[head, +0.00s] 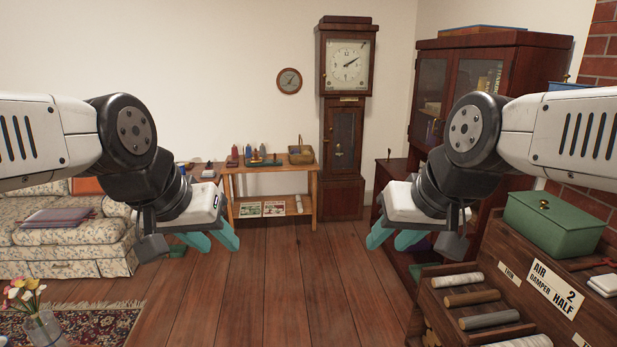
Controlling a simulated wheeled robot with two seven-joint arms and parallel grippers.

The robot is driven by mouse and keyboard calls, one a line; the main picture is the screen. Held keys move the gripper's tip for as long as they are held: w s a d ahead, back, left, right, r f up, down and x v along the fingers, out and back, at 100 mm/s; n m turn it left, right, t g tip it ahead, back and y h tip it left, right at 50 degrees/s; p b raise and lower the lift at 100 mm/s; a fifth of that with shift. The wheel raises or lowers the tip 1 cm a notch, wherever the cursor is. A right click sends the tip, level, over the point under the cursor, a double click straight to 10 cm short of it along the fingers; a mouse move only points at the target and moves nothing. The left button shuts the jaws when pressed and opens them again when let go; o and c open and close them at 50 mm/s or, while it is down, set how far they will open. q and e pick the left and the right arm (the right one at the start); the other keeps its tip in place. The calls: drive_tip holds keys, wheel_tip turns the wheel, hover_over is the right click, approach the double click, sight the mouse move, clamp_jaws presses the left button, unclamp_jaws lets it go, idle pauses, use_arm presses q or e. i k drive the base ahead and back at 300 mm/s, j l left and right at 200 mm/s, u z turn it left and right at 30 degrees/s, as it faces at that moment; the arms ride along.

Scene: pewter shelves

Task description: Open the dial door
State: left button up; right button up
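A tall dark-wood longcase clock (343,190) stands against the back wall, right of centre. Its white dial (347,65) sits behind a wood-framed dial door (371,66) at the top, which looks closed. Below it is a narrow trunk door with a small knob. My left gripper (222,246) is empty, with its teal fingers apart, in front of the wooden side table. My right gripper (384,246) is also empty with fingers apart, in front of the floor right of the clock. Both grippers are well short of the clock and lower than its dial.
A side table (267,169) with bottles and a basket stands left of the clock. A dark glazed cabinet (431,90) stands to its right. A wooden rack (500,275) with rolls and a green box (553,222) is near right. A floral sofa (70,245) is left. The middle floor is clear.

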sight(371, 37)
drive_tip(key=i, duration=4.1)
